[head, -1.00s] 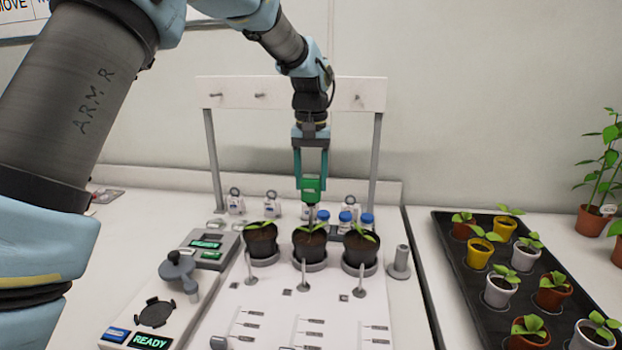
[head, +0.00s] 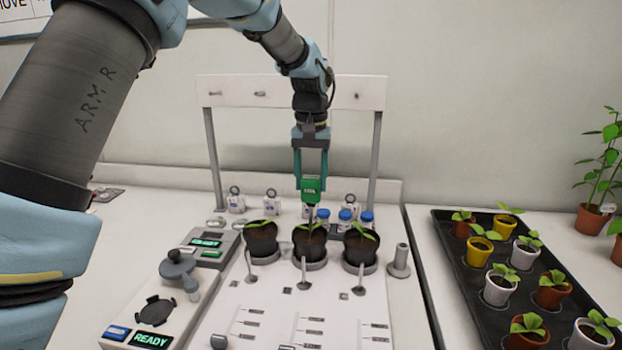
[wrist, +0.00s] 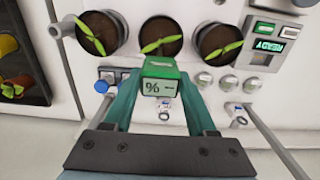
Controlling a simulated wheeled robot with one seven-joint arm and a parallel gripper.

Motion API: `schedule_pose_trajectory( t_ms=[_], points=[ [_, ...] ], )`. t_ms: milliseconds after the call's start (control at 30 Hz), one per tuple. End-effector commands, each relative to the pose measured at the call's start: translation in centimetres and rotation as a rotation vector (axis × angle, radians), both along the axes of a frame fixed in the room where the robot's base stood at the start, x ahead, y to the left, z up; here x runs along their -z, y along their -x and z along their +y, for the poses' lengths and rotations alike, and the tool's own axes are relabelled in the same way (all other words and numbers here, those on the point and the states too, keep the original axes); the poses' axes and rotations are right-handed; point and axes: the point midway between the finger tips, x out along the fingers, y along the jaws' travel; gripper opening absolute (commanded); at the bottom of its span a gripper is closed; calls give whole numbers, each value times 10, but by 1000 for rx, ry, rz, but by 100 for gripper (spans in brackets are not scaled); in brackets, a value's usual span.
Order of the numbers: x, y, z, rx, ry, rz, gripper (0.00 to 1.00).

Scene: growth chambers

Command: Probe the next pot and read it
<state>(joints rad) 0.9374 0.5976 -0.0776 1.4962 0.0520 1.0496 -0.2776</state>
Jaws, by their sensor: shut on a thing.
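My gripper (head: 311,180) is shut on a green handheld probe (head: 313,187), held over the middle pot (head: 309,243). The probe's thin shaft points down at this pot; whether its tip is in the soil I cannot tell. In the wrist view the probe's display (wrist: 159,87) shows a percent sign and dashes. The left pot (head: 261,240) and right pot (head: 360,246) stand on either side. All three are black, with soil and a small green seedling, in round holders on a white board.
A grey reader with green screens (head: 205,243) stands left of the pots. A READY panel (head: 150,340) lies at front left. Blue-capped vials (head: 346,216) and a white rack frame (head: 349,94) are behind. A black tray (head: 470,285) of potted seedlings is at right.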

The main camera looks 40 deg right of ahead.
Motion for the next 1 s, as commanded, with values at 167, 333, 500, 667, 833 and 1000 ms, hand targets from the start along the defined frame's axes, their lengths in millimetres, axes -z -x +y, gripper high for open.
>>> schedule_pose_trajectory(
  t_ms=[167, 333, 500, 667, 833, 1000],
  points=[
    [6, 0, 0, 0, 0, 0, 0],
    [11, 0, 0, 0, 1, -1, 0],
    [16, 0, 0, 0, 1, -1, 0],
    [20, 0, 0, 0, 1, -1, 0],
    [25, 0, 0, 0, 0, 0, 0],
    [30, 0, 0, 0, 0, 0, 0]
  ],
)
